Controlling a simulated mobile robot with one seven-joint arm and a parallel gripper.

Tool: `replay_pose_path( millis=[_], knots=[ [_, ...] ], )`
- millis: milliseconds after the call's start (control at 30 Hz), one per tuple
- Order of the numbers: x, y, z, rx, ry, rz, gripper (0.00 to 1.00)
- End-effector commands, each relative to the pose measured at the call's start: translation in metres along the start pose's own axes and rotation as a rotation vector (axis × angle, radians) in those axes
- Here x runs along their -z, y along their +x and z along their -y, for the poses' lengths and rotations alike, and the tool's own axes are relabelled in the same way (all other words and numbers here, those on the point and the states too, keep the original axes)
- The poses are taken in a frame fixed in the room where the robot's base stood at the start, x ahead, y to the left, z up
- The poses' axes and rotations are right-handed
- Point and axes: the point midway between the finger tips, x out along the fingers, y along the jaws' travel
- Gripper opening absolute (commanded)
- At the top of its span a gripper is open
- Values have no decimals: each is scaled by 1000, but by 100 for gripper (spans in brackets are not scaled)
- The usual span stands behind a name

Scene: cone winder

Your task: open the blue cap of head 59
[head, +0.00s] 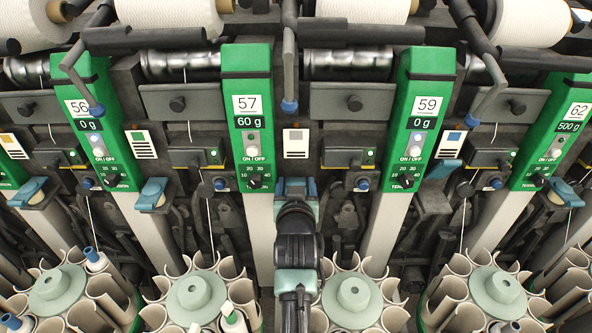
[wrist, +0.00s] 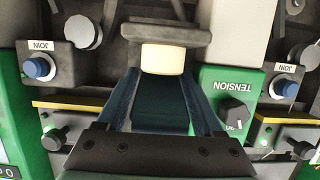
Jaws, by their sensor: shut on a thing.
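The green panel of head 59 (head: 418,125) reads 0 g and stands right of my gripper. In the head view my gripper hides this cap. Another blue cap (head: 441,170) sits right of head 59's panel, apart from my gripper. Which of these two belongs to head 59 I cannot tell.
The green panel of head 57 (head: 247,120) is close on the left; its TENSION knob (wrist: 236,111) is beside my finger in the wrist view. Blue JOIN buttons (wrist: 38,68) flank the gripper. Round bobbin magazines (head: 352,297) stand below.

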Motion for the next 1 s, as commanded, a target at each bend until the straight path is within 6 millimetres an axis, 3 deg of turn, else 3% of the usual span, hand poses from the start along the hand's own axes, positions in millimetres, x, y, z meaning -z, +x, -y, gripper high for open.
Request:
replay_pose_path(
  millis=[33, 100, 500, 1000],
  knots=[
    [11, -3, 0, 0, 0, 41, 0],
    [14, -3, 0, 0, 0, 96, 0],
    [17, 2, 0, 0, 0, 390, 0],
    [17, 4, 0, 0, 0, 519, 0]
  ],
)
